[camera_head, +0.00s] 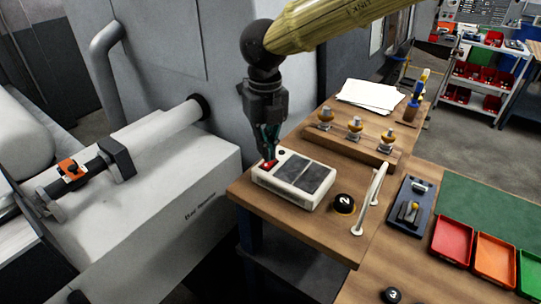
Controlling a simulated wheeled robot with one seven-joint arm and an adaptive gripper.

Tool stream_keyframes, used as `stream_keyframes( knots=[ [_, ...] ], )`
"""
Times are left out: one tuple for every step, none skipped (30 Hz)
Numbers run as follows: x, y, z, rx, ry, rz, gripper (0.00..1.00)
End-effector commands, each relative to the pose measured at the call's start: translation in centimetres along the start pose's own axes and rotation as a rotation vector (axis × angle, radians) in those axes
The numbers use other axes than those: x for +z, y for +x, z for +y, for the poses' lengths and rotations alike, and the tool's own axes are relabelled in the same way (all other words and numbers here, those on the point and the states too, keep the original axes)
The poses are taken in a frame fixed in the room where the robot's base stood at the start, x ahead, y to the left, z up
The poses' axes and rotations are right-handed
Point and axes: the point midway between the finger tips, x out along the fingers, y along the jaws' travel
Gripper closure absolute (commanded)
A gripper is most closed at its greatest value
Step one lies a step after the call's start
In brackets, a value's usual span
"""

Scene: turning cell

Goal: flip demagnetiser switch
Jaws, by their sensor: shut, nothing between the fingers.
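The demagnetiser (292,183) is a small cream box with dark panels on top, on the near left corner of the wooden bench. A red switch (268,165) shows at the left end of its top. My gripper (269,153) points down over that end, with its fingertips shut and empty right at the red switch. The fingertips partly cover the switch. I cannot tell whether they touch it or which way it is set.
A black knob marked 2 (344,203) and a pale upright handle (371,198) stand right of the box. A wooden rack with several knobbed holders (350,148) is behind. Grey machinery (150,185) lies left. Coloured trays (453,240) are at the right.

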Motion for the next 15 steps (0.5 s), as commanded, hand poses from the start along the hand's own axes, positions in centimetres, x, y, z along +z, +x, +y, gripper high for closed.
stream_keyframes(
  knots=[
    [0.0,-0.7,0.0,0.000,0.000,0.000,1.00],
    [0.0,-0.8,0.0,0.000,0.000,0.000,1.00],
    [0.0,-1.1,0.0,0.000,0.000,0.000,1.00],
    [0.0,-1.2,0.0,0.000,0.000,0.000,1.00],
    [0.0,-1.4,0.0,0.000,0.000,0.000,1.00],
    [0.0,-1.7,0.0,0.000,0.000,0.000,1.00],
    [0.0,-1.9,0.0,0.000,0.000,0.000,1.00],
    [0.0,-2.0,0.0,0.000,0.000,0.000,1.00],
    [0.0,-2.3,0.0,-0.001,0.000,0.000,1.00],
    [0.0,-2.4,0.0,-0.001,0.000,0.000,1.00],
    [0.0,-2.6,0.0,-0.001,0.000,0.000,1.00],
    [0.0,-2.9,0.0,-0.001,0.000,0.000,1.00],
    [0.0,-3.0,-0.1,-0.001,0.000,0.000,1.00],
    [0.0,-3.2,-0.1,-0.001,0.000,0.000,1.00],
    [0.0,-3.5,-0.1,-0.001,0.000,0.000,1.00]
  ],
)
